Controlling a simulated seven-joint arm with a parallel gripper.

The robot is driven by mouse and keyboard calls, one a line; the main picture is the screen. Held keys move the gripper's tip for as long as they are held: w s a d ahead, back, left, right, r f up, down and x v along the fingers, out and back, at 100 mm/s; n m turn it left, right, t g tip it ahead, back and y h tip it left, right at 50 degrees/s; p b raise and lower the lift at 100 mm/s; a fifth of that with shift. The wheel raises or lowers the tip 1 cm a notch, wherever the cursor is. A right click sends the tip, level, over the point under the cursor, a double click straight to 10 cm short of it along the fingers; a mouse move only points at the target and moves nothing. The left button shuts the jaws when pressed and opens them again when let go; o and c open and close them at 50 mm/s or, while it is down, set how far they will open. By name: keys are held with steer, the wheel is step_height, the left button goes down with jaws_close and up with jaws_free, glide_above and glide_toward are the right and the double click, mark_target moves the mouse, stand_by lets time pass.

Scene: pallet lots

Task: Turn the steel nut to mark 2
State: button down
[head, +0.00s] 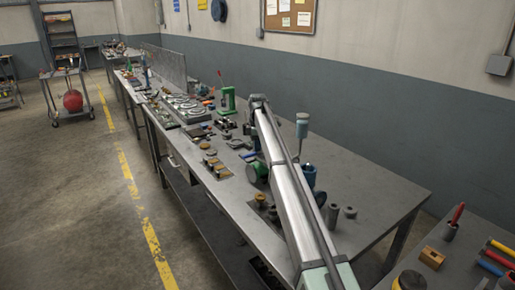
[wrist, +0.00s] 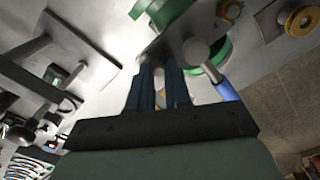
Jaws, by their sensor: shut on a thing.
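My gripper (wrist: 160,68) shows in the wrist view with two dark blue fingers close together. It is shut on a grey metal part, mostly hidden by the fingers; I cannot tell for certain that this is the steel nut. A round grey knob (wrist: 196,51) is just right of the fingertips, in front of a green round part (wrist: 217,52). No numbered mark is readable. In the head view my arm reaches over the bench, and the gripper is hidden or too small to make out.
The long steel bench (head: 372,196) carries many small parts. A green press (head: 228,100) stands beyond the arm and grey cylinders (head: 333,215) stand right of it. A blue handle (wrist: 226,91) lies near the fingers.

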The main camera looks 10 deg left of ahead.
steer(key=c, duration=1.3)
jaws_free()
steer(key=shift+c, duration=0.2)
steer(key=shift+r, duration=0.15)
step_height(320, 180, up, 14)
steer(key=shift+f, duration=0.2)
